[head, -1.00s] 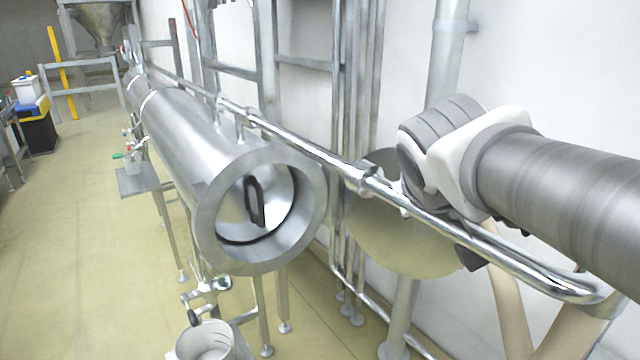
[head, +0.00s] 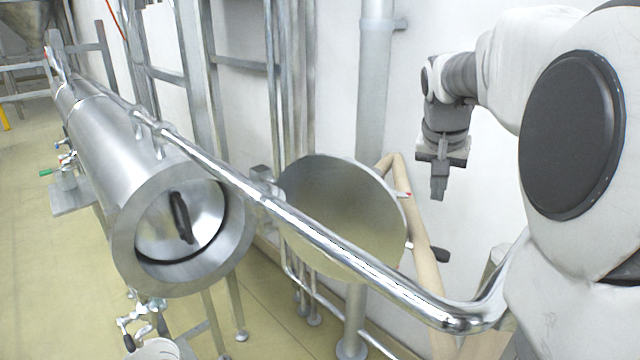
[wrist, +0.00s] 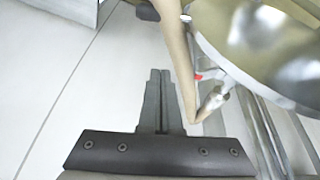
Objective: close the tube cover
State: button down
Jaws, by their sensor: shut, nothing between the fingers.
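The steel tube (head: 122,226) lies at the left in the head view with its round end open. A dark handle shows inside its mouth. The round tube cover (head: 345,190) is swung open to the right of the mouth, behind the polished pipe. A black-ended handle (head: 430,252) sticks out at its lower right edge. In the wrist view the cover (wrist: 262,45) fills the upper right. My gripper (head: 438,194) points down to the right of the cover, apart from it. In the wrist view its fingers (wrist: 157,78) are together and empty, beside a tan bar.
A polished pipe (head: 330,245) runs along the tube and crosses in front of the cover. A tan bar (head: 420,225) stands between the cover and my arm. The white wall and upright pipes (head: 375,90) are behind.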

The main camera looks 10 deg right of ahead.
notch_tip(320, 180, down, 10)
jog(key=shift+s+d+f+m+b, duration=0.2)
jog(key=shift+d+f+m+b, duration=0.05)
jog(key=shift+d+m+b, duration=0.05)
dwell(0.6)
jog(key=shift+s+a, duration=0.1)
jog(key=shift+s, duration=0.05)
